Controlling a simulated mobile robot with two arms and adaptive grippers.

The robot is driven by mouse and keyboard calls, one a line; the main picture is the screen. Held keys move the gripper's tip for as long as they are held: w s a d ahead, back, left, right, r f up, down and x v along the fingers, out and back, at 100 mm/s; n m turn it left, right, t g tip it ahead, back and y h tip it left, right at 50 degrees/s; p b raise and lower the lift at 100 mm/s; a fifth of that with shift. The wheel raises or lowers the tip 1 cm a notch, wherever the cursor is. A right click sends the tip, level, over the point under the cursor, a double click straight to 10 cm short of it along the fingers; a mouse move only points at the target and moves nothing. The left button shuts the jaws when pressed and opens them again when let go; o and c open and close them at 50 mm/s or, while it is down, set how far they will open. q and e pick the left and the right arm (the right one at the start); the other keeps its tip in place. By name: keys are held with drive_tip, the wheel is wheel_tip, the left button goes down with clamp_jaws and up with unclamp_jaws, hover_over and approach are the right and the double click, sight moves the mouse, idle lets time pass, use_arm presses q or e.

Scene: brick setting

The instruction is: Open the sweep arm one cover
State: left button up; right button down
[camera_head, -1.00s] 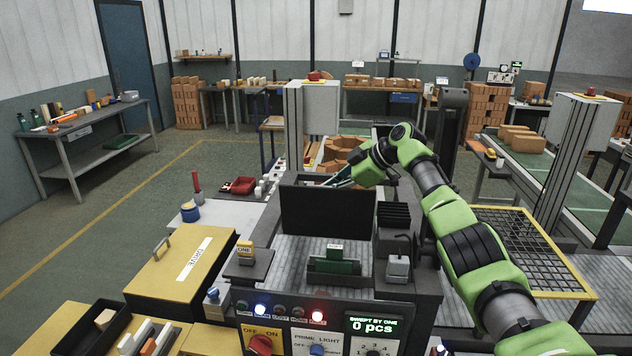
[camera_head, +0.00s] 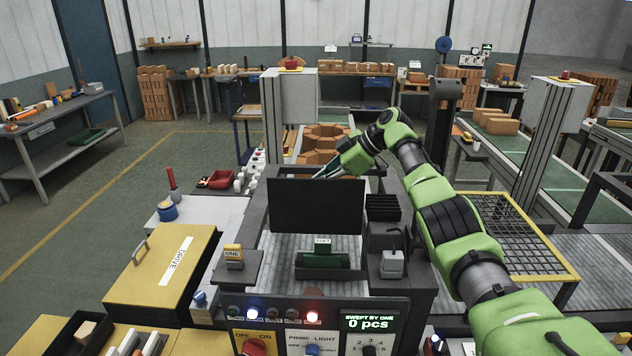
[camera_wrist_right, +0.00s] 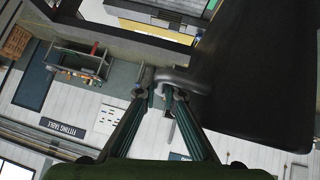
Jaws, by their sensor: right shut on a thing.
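The cover appears to be the dark flat panel (camera_head: 316,207) standing raised, roughly upright, across the machine bed in the head view. My left gripper is out of view.
A yellow DRIVE cover (camera_head: 160,275) with a handle lies at the left. A yellow-framed mesh guard (camera_head: 515,235) is at the right. The front control panel (camera_head: 310,338) shows switches, lights and "0 pcs". A grey post (camera_head: 292,115) stands behind the machine.

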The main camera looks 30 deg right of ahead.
drive_tip(key=c, duration=2.3)
unclamp_jaws()
drive_tip(key=shift+w+d, duration=0.15)
drive_tip(key=shift+d, duration=0.05)
drive_tip(key=shift+o, duration=0.8)
drive_tip(key=shift+w+d+f, duration=0.2)
drive_tip(key=shift+w+f, duration=0.1)
drive_tip(key=shift+w, duration=0.05)
wheel_tip(320, 180, up, 10)
drive_tip(key=shift+f, duration=0.1)
